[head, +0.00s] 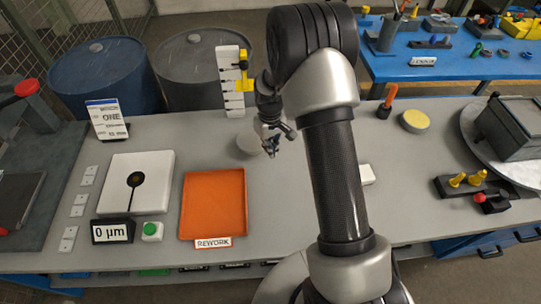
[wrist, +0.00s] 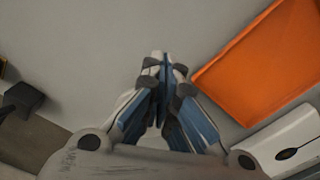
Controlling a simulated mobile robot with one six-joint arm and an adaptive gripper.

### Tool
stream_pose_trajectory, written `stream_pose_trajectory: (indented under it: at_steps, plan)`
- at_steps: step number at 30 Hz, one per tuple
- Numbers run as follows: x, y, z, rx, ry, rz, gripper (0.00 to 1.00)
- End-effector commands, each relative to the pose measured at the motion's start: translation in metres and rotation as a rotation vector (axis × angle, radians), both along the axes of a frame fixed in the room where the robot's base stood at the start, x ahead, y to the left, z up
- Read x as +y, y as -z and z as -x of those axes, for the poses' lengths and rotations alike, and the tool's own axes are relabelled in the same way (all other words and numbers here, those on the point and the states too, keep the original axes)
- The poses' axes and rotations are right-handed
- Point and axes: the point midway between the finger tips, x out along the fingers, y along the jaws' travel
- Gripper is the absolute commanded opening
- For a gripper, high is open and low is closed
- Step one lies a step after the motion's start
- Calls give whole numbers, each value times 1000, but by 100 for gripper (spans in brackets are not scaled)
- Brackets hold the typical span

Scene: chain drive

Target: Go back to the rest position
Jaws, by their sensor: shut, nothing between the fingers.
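My gripper (head: 271,146) hangs above the grey workbench (head: 285,215), right of and behind the orange rework tray. Its fingers point down. In the wrist view my gripper (wrist: 162,62) has its fingertips together with nothing between them. My arm rises in the right middle of the head view and bends over at the top, covering part of the bench. The fingers look clear of the bench top, but the exact height is hard to tell.
The orange tray (head: 213,204) is empty. A white stand (head: 232,85) with a yellow part is behind my gripper. A turntable (head: 478,143) is at right.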

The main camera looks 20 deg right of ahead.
Motion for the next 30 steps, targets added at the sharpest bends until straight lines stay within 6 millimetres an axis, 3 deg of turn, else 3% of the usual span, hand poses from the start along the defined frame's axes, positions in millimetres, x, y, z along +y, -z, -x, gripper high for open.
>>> stream_pose_trajectory:
  at_steps: [5, 14, 17, 23, 30]
  plan:
    - [0, -21, 0, 0, 1, 0, 0]
    - [0, -26, 0, -1, 1, 1, 0]
    - [2, -43, 2, -17, 6, 3, 0]
    - [17, -127, 26, -89, 37, 9, 0]
    - [39, -221, 94, -187, 87, 7, 0]
